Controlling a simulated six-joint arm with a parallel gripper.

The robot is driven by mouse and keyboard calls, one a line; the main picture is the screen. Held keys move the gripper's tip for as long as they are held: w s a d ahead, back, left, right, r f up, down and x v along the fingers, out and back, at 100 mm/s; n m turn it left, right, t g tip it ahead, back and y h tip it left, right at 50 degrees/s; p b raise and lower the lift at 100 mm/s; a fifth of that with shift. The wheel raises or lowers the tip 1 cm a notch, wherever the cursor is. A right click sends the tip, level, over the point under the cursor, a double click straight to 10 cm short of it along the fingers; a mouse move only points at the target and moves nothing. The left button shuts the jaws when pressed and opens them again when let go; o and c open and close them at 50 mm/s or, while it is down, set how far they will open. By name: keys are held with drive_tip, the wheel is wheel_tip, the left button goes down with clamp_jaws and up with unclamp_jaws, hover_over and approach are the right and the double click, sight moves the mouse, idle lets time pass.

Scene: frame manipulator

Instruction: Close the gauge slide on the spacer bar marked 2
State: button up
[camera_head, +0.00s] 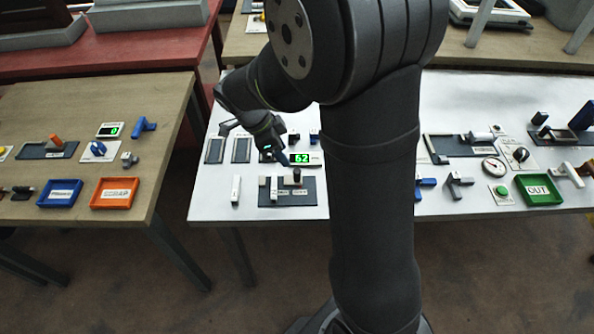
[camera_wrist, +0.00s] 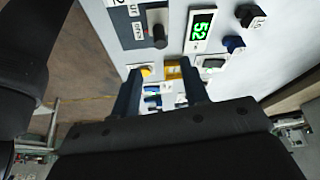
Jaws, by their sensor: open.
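The gauge (camera_head: 308,190) is a dark plate with white labels on the near part of the white table. A dark knob (camera_head: 297,176), likely the slide's, stands upright on it; the knob also shows in the wrist view (camera_wrist: 158,38). A pale upright block (camera_head: 274,188) is on the plate, left of the knob. A white bar (camera_head: 236,190) stands left of the plate; I cannot read any mark on it. My gripper (camera_head: 283,159) is just above and behind the knob, apart from it. In the wrist view its fingers (camera_wrist: 165,82) are open with nothing held.
A display (camera_head: 305,158) with green digits is behind the gauge; it also shows in the wrist view (camera_wrist: 201,31). Dark flat trays (camera_head: 241,150) lie at the back left. A green OUT tray (camera_head: 538,189) is at the right. My arm hides the table's middle.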

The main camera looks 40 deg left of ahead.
sight(295, 169)
drive_tip(key=x, duration=1.1)
